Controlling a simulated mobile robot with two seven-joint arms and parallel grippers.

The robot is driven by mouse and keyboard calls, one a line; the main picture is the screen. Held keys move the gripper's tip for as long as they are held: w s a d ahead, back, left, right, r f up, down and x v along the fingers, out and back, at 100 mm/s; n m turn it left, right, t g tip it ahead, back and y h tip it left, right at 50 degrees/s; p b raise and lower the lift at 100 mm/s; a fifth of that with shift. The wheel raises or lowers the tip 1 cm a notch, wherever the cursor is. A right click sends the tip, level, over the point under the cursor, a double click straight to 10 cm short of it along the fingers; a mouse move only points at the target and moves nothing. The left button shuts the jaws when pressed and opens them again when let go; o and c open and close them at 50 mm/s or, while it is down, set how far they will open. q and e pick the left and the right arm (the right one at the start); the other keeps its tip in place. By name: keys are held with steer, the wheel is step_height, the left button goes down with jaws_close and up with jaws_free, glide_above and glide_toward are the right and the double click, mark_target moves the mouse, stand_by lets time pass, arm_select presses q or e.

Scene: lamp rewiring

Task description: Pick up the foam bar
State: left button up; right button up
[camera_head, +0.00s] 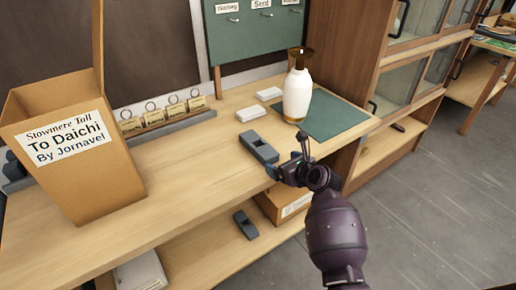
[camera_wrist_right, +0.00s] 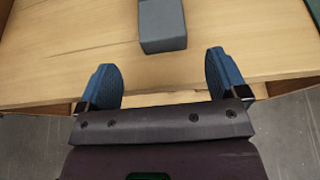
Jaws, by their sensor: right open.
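A dark grey block (camera_head: 259,147), which looks like the foam bar, lies on the wooden workbench near its front edge. In the right wrist view the grey bar (camera_wrist_right: 162,26) shows at the top middle, its near end facing me and its far end cut off by the frame. My right gripper (camera_head: 288,160) is at the bench's front edge, just to the right of and in front of the bar. Its two blue fingers (camera_wrist_right: 161,64) are spread apart and empty, with the bar ahead of the gap between them. My left gripper is not in view.
A white vase (camera_head: 297,94) stands on a green mat (camera_head: 335,118) behind my right gripper. White blocks (camera_head: 250,112) lie behind the bar. A cardboard box (camera_head: 75,150) stands at the left. Another dark grey piece (camera_head: 245,224) is on the lower shelf.

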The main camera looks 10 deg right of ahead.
mark_target(273, 158)
steer(key=shift+x, duration=1.4)
steer(key=b+x, duration=0.1)
steer(key=x, duration=0.3)
steer(key=shift+w+d+b, duration=0.1)
steer(key=shift+w+b, duration=0.1)
steer(key=shift+b, duration=0.1)
steer(key=shift+w, duration=0.25)
steer(key=c, duration=0.7)
steer(key=shift+c, duration=1.4)
